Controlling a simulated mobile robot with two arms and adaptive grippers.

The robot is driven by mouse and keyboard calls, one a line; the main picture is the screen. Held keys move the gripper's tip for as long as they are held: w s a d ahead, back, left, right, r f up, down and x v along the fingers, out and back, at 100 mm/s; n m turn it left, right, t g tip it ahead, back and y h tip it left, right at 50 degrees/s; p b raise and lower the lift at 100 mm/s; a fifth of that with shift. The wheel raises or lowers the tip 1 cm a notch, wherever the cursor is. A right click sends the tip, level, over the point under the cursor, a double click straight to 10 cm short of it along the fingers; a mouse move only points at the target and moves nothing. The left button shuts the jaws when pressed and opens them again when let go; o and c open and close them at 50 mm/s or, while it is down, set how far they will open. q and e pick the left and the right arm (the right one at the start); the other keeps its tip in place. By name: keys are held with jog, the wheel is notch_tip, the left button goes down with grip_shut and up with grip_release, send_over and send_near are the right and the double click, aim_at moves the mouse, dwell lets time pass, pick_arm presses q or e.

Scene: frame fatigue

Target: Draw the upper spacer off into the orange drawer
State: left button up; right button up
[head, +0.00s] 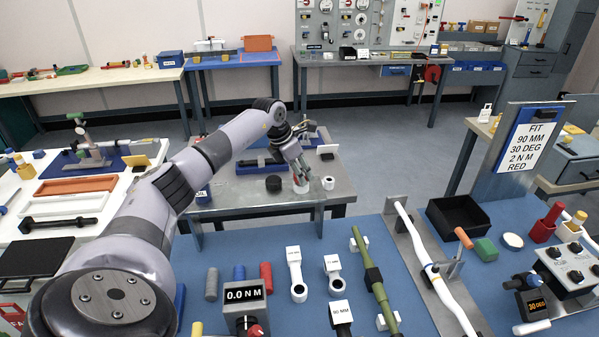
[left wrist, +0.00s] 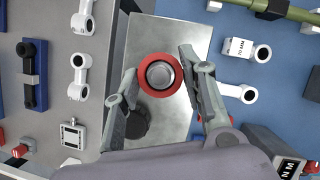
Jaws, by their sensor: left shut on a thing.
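My left gripper (head: 300,178) reaches down over a small grey metal table beyond the blue bench. In the left wrist view its fingers (left wrist: 160,68) are closed on opposite sides of a red ring (left wrist: 142,78) with a round grey metal centre. I cannot tell whether the ring is one spacer or the top of a stack. A pale round piece (head: 301,189) shows under the gripper in the head view. An orange tray (head: 75,185) lies on the white table at left, and an orange box (head: 258,43) stands on the back bench; which is the drawer is unclear. My right gripper is not in view.
A black round piece (head: 273,184) and a white ring (head: 328,183) stand beside the gripper on the metal table (head: 235,190). The blue bench (head: 395,265) in front holds several rods and links, a green tube (head: 372,272) and a black tray (head: 457,217).

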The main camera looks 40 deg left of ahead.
pick_arm(q)
jog(key=shift+r+p, duration=1.7)
jog(key=shift+r, duration=0.95)
jog(key=shift+r, duration=0.1)
jog(key=shift+r+p, duration=1.45)
jog(key=shift+r, duration=0.45)
jog(key=shift+f, duration=0.1)
